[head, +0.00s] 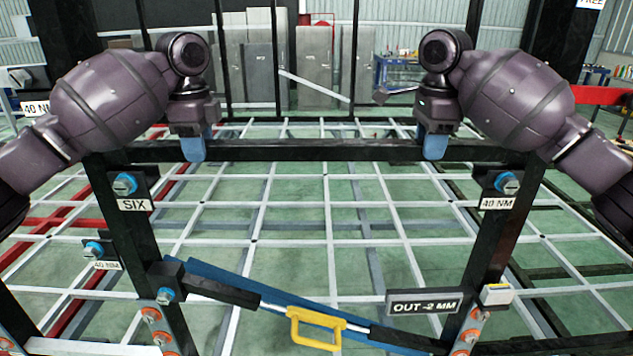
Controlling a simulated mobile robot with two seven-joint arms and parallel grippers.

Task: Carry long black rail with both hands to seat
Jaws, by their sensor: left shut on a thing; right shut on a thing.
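The long black rail (315,151) lies level across the head view, spanning between the left black upright (135,245) and the right black upright (492,250). My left gripper (195,148) is shut on the rail near its left end, with a blue fingertip showing in front. My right gripper (434,146) is shut on the rail near its right end in the same way. The rail's ends overlap the uprights in the picture; I cannot tell whether they touch.
Blue bolts (124,184) (507,183) sit on plates on both uprights, beside labels "SIX" and "40 NM". Below, a slanted rod with a yellow handle (316,328) and an "OUT -2 MM" sign (424,304) cross between the uprights. A pale grid (330,242) lies beyond.

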